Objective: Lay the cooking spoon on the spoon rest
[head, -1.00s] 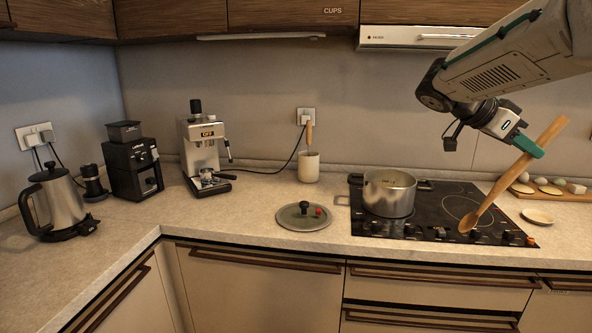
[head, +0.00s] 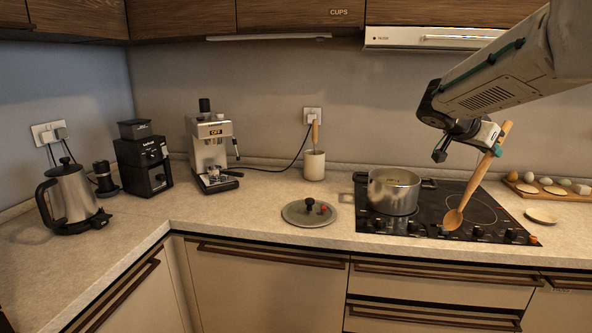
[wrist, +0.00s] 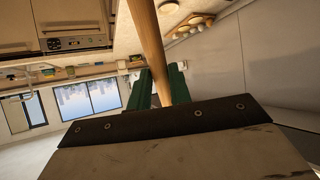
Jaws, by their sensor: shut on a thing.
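The wooden cooking spoon (head: 474,188) is held in my gripper (head: 496,149). Its handle top sticks up above the fingers and its bowl hangs down low over the front of the cooktop; I cannot tell whether it touches. In the wrist view the green fingers of my gripper (wrist: 160,86) are shut around the spoon's handle (wrist: 150,45). A small round pale dish (head: 540,216), which looks like the spoon rest, lies on the counter right of the cooktop. It is empty, and the spoon is left of it.
A steel pot (head: 393,191) stands on the black cooktop (head: 480,212), left of the spoon. A lid (head: 308,212) lies on the counter further left. A wooden board (head: 550,190) with eggs and other food lies behind the dish. The counter around the dish is mostly clear.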

